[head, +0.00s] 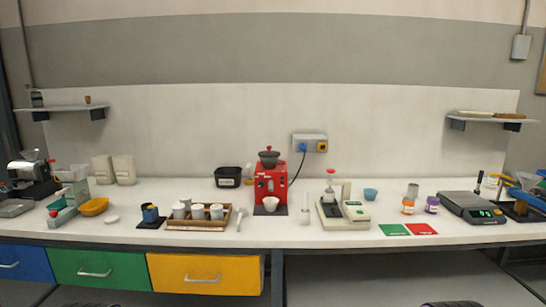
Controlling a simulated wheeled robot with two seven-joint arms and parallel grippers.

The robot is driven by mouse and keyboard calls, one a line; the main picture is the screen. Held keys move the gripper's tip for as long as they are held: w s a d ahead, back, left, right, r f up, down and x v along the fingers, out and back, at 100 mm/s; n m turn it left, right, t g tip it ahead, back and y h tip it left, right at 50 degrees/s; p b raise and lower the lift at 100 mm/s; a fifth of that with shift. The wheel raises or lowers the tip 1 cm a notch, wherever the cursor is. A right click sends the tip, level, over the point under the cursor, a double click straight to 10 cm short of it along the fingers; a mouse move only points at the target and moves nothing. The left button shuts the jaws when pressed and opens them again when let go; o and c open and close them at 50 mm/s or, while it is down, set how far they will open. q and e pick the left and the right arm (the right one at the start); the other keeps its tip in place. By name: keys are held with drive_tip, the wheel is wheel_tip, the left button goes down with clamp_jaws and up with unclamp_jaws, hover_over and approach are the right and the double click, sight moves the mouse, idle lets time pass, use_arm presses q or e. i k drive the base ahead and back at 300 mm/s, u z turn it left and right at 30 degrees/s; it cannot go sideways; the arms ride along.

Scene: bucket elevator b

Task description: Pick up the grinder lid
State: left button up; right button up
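The red grinder (270,185) stands upright on the counter, a little left of the middle of the head view. On its top sits a dark grey hopper (269,162). The grinder lid (269,152) appears to be the dark cap with a small red knob on top of this hopper. A white cup (270,203) stands at the grinder's front on its base. Neither of my grippers shows in the head view, and nothing touches the lid.
A black tub (228,176) stands left of the grinder, and a wooden tray (180,224) with white canisters lies front left. A wall socket (310,142) with a blue plug and hanging cable is behind right. A white scale device (342,214) stands to the right. Space above the grinder is clear.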

sight(268, 154)
drive_tip(key=z, duration=0.5)
drive_tip(key=i, duration=0.7)
drive_tip(key=z, duration=0.4)
